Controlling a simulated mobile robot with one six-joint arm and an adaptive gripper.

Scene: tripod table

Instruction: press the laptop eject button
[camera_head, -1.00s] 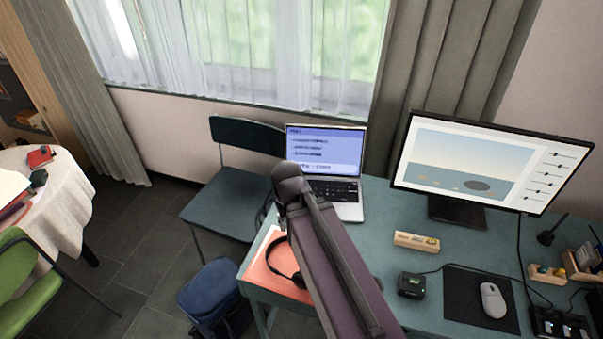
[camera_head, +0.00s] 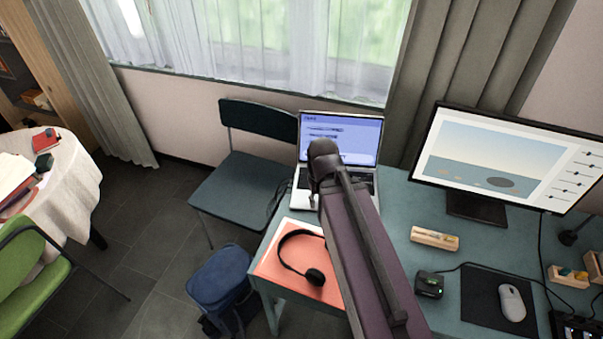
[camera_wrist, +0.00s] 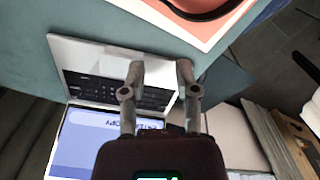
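The open silver laptop (camera_head: 365,187) stands at the back left of the desk, its blue screen (camera_head: 340,133) lit with text. I cannot make out an eject button.
Headphones (camera_head: 314,275) lie on an orange mat (camera_head: 275,262) in front of the laptop. A monitor (camera_head: 476,208), a wooden block (camera_head: 434,239), a small dark device (camera_head: 429,284) and a mouse (camera_head: 511,302) are to the right. A chair (camera_head: 245,190) stands left of the laptop.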

